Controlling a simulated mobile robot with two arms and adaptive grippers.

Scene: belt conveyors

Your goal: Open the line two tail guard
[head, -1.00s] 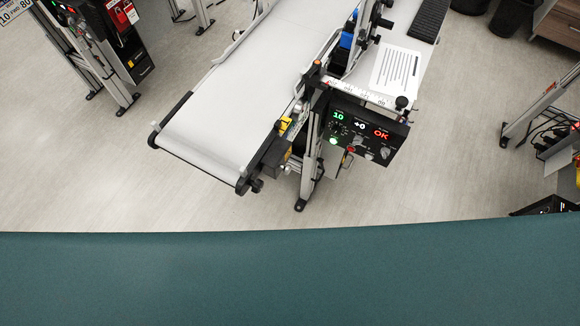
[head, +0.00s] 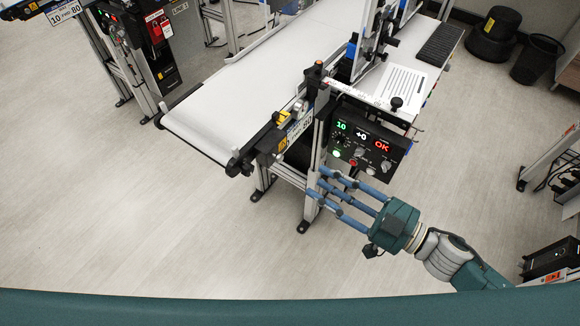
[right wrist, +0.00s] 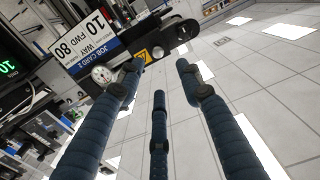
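A white belt conveyor (head: 240,97) runs from the upper middle down to its tail end (head: 198,136) at the left. A black housing with yellow labels (head: 262,146) sits on the near side of the tail; I cannot tell whether this is the guard. A card reading JOB CARD 2 (right wrist: 90,45) hangs beside it and also shows in the head view (head: 300,124). My right gripper (head: 320,190) is open and empty below the control panel, its fingers pointing left, apart from the conveyor. It also shows in the right wrist view (right wrist: 160,72). My left gripper is not in view.
The control panel (head: 365,143) shows lit digits and OK, with a green lamp and a red button. A conveyor leg (head: 312,180) stands near my right fingers. Another conveyor frame (head: 130,45) is at upper left. Dark bins (head: 537,58) stand at upper right. The floor at left is clear.

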